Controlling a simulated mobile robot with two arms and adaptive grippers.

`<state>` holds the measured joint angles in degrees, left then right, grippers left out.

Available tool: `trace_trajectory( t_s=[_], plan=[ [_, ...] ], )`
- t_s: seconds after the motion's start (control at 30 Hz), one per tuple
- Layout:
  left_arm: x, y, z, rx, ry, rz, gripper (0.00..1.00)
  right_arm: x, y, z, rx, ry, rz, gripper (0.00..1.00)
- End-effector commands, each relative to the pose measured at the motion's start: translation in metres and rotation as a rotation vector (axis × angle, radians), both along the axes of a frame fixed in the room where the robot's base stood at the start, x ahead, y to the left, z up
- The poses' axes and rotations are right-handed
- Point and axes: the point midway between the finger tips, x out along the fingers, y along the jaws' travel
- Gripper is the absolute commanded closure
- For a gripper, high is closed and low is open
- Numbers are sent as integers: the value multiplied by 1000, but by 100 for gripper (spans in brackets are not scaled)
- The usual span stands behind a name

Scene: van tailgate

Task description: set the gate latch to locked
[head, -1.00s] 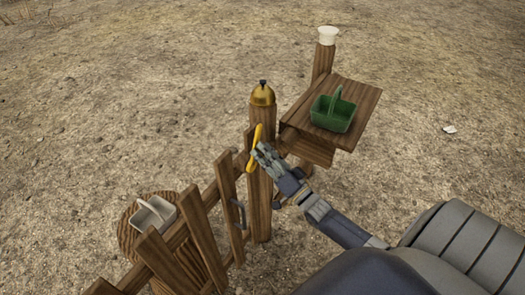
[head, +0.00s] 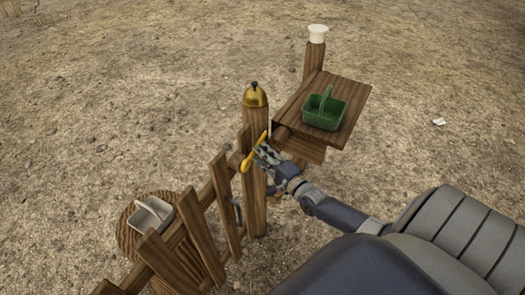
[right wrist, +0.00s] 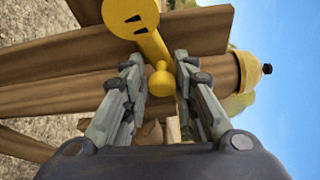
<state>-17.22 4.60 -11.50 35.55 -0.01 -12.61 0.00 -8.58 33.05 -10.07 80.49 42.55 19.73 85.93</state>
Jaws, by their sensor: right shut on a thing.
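The yellow gate latch (head: 247,163) sits at the top of the wooden gate (head: 221,190), against the gate post (head: 255,185). It slants from lower left to upper right. In the right wrist view the latch (right wrist: 152,42) shows a round plate with dark marks and an arm ending in a ball knob. My right gripper (head: 263,152) is at the latch, its fingers on either side of the knob, shut on it; the fingers also show in the right wrist view (right wrist: 162,78). They hide part of the latch in the head view. My left gripper is out of view.
A brass bell (head: 255,96) tops the gate post. A wooden shelf (head: 350,90) with a green basket (head: 322,114) is right of it, before a post with a white cap (head: 317,34). A grey basket (head: 153,215) stands on a round wooden top (head: 128,235) at left.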

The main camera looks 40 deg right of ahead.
Motion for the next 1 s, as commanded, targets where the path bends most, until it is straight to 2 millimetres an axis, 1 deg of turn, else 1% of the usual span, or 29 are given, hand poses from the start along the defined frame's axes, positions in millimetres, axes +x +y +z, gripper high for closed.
trace_trajectory(
  t_s=[0.03,0.3,0.5,0.7,1.0],
  plan=[
    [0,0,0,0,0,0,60,4,1,8,42,-6,4,100],
    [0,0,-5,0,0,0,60,6,-3,-2,216,61,0,100],
    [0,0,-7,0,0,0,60,7,-5,-6,296,91,-2,100],
    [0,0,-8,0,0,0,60,7,-5,-8,333,107,-3,100],
    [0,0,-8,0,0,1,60,7,-5,-8,344,110,-4,100]
  ],
)
